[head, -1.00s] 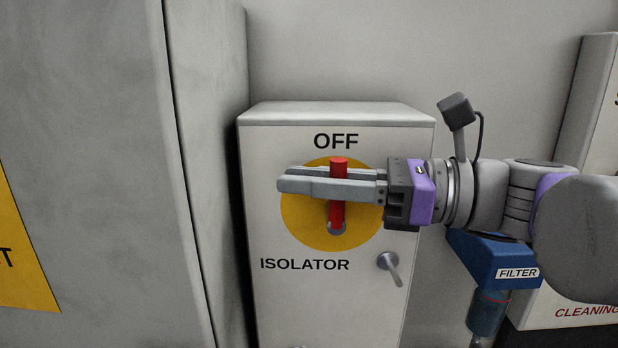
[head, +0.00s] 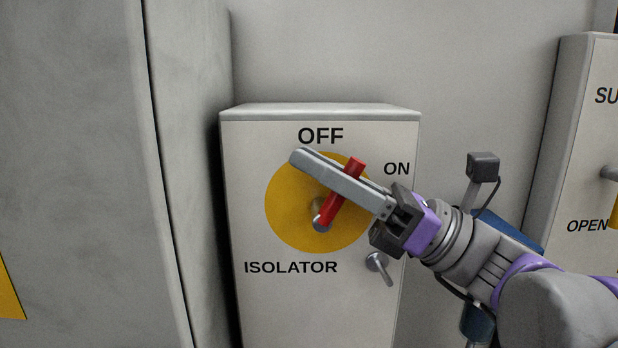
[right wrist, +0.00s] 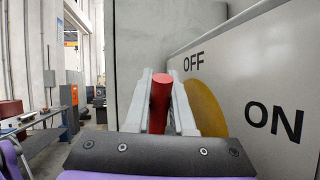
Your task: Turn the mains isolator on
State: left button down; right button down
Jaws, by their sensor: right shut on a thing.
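The mains isolator (head: 320,300) is a pale grey box with a yellow disc (head: 285,222) on its front, marked OFF above, ON at the upper right and ISOLATOR below. Its red handle (head: 329,208) is tilted to the upper right, between the OFF and ON marks. My right gripper (head: 318,168) is shut on the handle, its fingers slanting up to the left across it. The right wrist view shows the red handle (right wrist: 160,100) between the two fingers. My left gripper is in neither view.
A small grey door latch (head: 378,266) sits on the box below my right gripper. A large grey cabinet (head: 80,150) stands close on the left. Another pale cabinet (head: 585,130) marked OPEN stands at the right. A blue thing is partly hidden behind my right arm.

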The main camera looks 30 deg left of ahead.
jog(key=shift+w+d+m+y, duration=0.2)
jog(key=shift+d+m+y, duration=0.1)
jog(key=shift+y, duration=0.4)
jog(key=shift+b, duration=0.3)
jog(key=c, duration=1)
grip_release()
jog(key=shift+c, duration=0.2)
jog(key=v, duration=1)
jog(key=shift+d+f+b, duration=0.25)
jog(key=shift+d+b, duration=0.05)
jog(key=shift+b, duration=0.1)
jog(key=shift+w, duration=0.15)
